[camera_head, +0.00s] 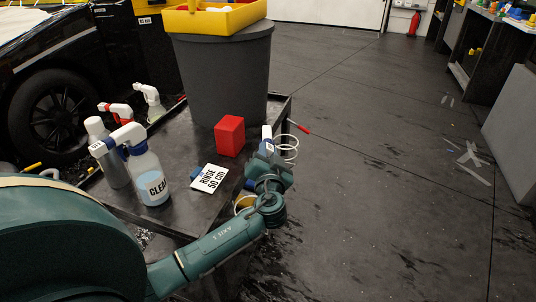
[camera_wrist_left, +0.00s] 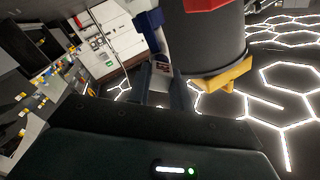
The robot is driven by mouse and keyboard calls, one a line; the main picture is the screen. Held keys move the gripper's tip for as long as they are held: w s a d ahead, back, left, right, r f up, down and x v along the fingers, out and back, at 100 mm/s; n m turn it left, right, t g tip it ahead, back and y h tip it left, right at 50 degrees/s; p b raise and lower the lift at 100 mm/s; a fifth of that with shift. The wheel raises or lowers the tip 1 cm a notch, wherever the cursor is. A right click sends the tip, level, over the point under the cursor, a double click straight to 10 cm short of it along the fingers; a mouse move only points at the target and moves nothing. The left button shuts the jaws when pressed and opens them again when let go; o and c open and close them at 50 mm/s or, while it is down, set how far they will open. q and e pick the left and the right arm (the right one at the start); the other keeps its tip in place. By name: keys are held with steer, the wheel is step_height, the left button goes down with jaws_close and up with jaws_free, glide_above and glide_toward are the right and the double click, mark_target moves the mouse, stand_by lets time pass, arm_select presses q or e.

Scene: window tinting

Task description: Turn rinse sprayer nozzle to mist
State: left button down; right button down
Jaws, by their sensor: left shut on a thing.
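My left gripper (camera_head: 268,160) is at the right edge of the dark cart, shut on a small white-and-blue sprayer part, which I take to be the rinse sprayer (camera_head: 267,133). In the left wrist view the white-and-blue sprayer (camera_wrist_left: 155,45) stands between the fingers, with a small label on it that I cannot read surely. The fingers hide part of it, and its nozzle setting cannot be made out. My right gripper is not in view.
On the cart stand a clear spray bottle (camera_head: 148,177), other sprayers behind it, a red block (camera_head: 229,137) and a grey bin (camera_head: 222,75) under a yellow tray (camera_head: 213,18). A white coil (camera_head: 290,147) is right beside the gripper.

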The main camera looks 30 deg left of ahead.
arm_select(q)
steer(key=shift+m, duration=0.9)
steer(key=m+p, duration=0.1)
steer(key=m, duration=0.1)
steer(key=shift+m, duration=0.4)
steer(key=m+p, duration=0.1)
steer(key=m, duration=0.3)
steer(key=shift+p, duration=0.35)
steer(key=shift+m+p, duration=0.4)
steer(key=shift+m, duration=0.8)
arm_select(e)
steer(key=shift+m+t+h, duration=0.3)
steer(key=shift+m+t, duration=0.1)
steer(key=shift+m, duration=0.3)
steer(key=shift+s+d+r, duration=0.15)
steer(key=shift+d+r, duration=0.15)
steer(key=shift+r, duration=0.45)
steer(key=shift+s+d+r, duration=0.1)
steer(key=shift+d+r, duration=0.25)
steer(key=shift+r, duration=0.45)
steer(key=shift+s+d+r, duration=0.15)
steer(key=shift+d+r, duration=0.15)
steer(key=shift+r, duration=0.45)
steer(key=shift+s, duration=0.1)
arm_select(q)
steer(key=c, duration=1.2)
jaws_free()
steer(key=shift+c, duration=0.2)
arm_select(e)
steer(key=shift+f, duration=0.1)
